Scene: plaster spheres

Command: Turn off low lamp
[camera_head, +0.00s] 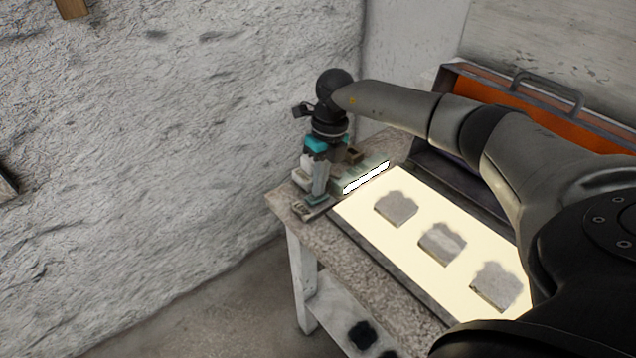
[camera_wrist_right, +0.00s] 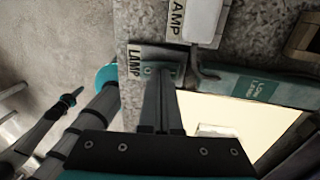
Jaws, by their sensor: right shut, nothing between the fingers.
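The low lamp (camera_head: 366,178) is a short bar at the far end of the worktable, glowing bright white. In the right wrist view a teal housing (camera_wrist_right: 262,86) with a small label, too small to read surely, lies right of my fingers. My right gripper (camera_head: 318,190) points down at the table's far left corner, beside the lamp. In the wrist view its fingers (camera_wrist_right: 160,78) are together and empty, over a grey metal part (camera_wrist_right: 157,55) next to a "LAMP" label (camera_wrist_right: 134,62). Whether they touch it I cannot tell. My left gripper is out of view.
A glowing pale panel (camera_head: 360,212) on the table (camera_head: 392,290) bears three rough plaster pieces (camera_head: 442,243). A white block (camera_wrist_right: 205,18) sits by another "LAMP" label (camera_wrist_right: 178,20). An open orange-lined case (camera_head: 500,88) stands behind; a rough wall (camera_head: 150,150) is at left.

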